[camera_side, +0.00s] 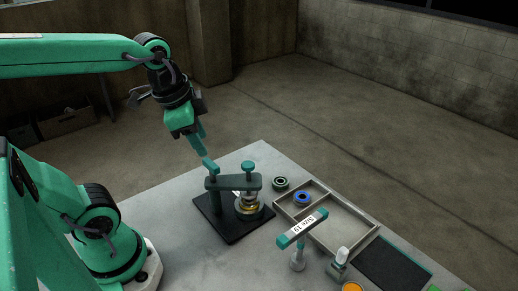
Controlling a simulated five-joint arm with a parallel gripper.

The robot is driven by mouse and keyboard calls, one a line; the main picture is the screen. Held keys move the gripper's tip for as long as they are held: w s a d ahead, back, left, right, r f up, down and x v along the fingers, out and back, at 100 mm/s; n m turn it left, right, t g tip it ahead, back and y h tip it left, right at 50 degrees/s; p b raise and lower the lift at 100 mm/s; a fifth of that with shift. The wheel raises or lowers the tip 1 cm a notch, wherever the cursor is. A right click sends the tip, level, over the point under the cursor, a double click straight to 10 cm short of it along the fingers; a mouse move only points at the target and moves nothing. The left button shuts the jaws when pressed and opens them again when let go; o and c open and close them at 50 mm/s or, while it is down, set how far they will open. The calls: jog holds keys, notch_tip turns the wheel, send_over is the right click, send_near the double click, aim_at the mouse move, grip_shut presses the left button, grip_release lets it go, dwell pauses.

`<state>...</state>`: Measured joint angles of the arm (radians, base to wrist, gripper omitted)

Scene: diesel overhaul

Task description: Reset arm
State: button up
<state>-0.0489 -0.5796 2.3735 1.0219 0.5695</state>
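My gripper (201,146) hangs from the green arm at the upper left, above and behind the black fixture. Its teal fingers point down and overlap in this view, so I cannot tell how far apart they are. I see nothing held between them. Below it, a dark fixture plate (212,222) carries a teal clamp bar (232,182) with two raised ends. A metal and brass part (249,204) sits under the right side of the bar. The fingertips look close to the bar's left end in the picture; the real gap is unclear.
A grey tray (345,228) holds a blue ring (302,198); a dark green ring (280,183) lies beside it. A labelled teal-ended bar (302,228), a small bottle (338,264), an orange-topped item (352,287) and a black mat (392,263) are at the right. The table's left front is clear.

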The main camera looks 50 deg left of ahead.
jog(key=n, duration=0.2)
jog(key=s+n+t, duration=0.1)
jog(key=n, duration=0.1)
jog(key=d+n, duration=0.1)
jog(key=n, duration=0.1)
jog(key=shift+s+d+f+t, duration=0.1)
jog(key=shift+s+f+t, duration=0.1)
jog(key=shift+s+t, duration=0.15)
